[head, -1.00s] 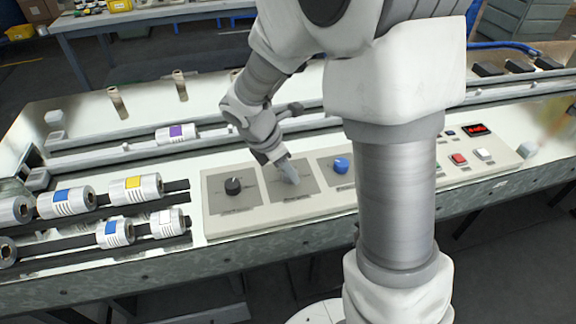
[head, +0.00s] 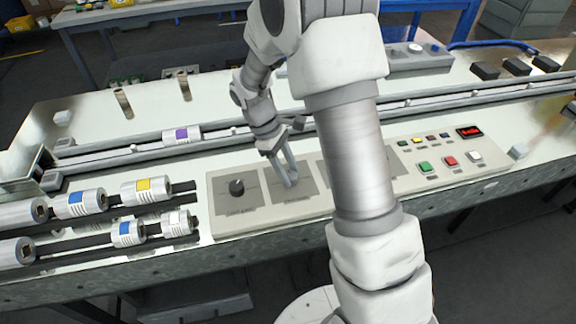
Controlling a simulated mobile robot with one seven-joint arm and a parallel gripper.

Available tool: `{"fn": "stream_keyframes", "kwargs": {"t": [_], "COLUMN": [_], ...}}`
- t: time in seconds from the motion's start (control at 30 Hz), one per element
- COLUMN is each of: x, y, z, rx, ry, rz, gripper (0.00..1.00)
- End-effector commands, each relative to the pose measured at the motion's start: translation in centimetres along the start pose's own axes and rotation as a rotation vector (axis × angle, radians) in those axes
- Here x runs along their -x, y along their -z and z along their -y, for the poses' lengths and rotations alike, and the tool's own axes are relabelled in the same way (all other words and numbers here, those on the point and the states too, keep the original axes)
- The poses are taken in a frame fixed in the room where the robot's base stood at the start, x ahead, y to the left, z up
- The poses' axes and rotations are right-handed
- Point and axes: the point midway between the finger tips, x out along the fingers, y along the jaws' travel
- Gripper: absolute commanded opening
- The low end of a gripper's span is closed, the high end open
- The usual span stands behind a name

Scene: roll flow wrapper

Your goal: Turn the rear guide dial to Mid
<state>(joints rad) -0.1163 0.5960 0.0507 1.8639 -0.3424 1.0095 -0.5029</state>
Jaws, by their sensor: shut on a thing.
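The control panel (head: 222,225) has a row of square dial plates on its left part, with labels too small to read. A black dial (head: 237,187) stands on the leftmost plate. My gripper (head: 291,181) points down at the second plate (head: 275,199), its fingers shut on the dial there. That dial is mostly hidden between the fingers, so its pointer setting cannot be read. The plates farther right are largely covered by my arm. I cannot tell from the labels which dial is the rear guide.
Coloured buttons (head: 424,167) and a red display (head: 469,132) are on the panel's right part. Film rolls (head: 146,190) on bars lie at the left. A roll with a purple label (head: 181,134) lies near a long rail behind the panel. Short posts (head: 184,85) stand farther back.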

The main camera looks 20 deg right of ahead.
Motion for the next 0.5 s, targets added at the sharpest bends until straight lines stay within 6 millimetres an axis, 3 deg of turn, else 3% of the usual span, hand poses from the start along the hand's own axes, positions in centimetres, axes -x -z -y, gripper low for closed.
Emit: {"fn": "stream_keyframes", "kwargs": {"t": [0.5], "x": [0.04], "y": [-0.10], "z": [-0.27], "rx": [-0.413], "ry": [0.173], "rz": [0.000], "gripper": [0.00]}}
